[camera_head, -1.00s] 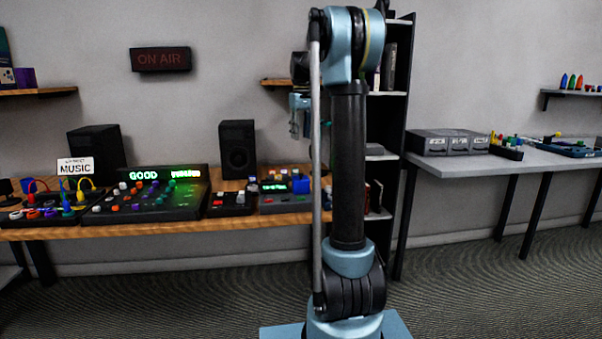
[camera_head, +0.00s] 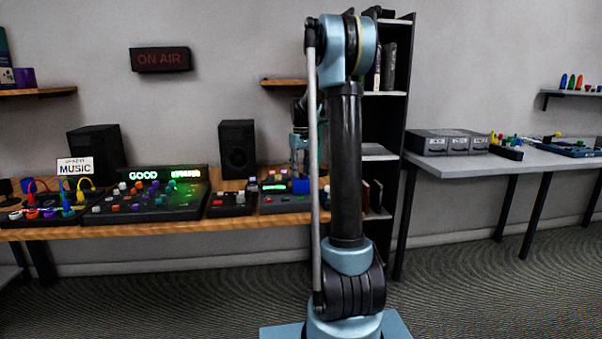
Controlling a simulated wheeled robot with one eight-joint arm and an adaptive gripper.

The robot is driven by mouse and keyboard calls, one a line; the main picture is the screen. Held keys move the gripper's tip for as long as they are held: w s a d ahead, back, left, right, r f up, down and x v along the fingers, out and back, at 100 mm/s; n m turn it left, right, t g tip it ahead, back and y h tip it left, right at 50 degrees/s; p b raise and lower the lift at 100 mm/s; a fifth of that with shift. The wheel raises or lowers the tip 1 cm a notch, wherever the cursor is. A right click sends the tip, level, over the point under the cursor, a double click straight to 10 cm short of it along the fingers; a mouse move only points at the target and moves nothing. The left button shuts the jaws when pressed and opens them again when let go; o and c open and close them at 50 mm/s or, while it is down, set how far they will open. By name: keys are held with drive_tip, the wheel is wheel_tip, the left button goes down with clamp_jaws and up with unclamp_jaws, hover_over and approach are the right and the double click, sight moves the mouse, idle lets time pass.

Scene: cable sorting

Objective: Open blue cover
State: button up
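The blue cover (camera_head: 301,186) is a small blue block shape on the right end of a grey device with a green lit display (camera_head: 275,186), on the wooden desk. My gripper (camera_head: 299,172) points down just above the blue cover, partly behind my own arm. Its fingertips look close to the cover's top, but I cannot tell whether they touch it. The gap between the fingers is too small and too hidden to read. My arm hides the right part of the device.
A mixing console (camera_head: 150,196) with coloured knobs, a small button box (camera_head: 231,203) and a black speaker (camera_head: 237,149) stand left of the device on the wooden desk (camera_head: 170,228). A dark shelf unit (camera_head: 392,120) stands behind my arm. A grey table (camera_head: 530,160) is at the right.

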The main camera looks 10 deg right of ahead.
drive_tip(key=shift+f, duration=0.25)
clamp_jaws()
drive_tip(key=shift+w, duration=0.1)
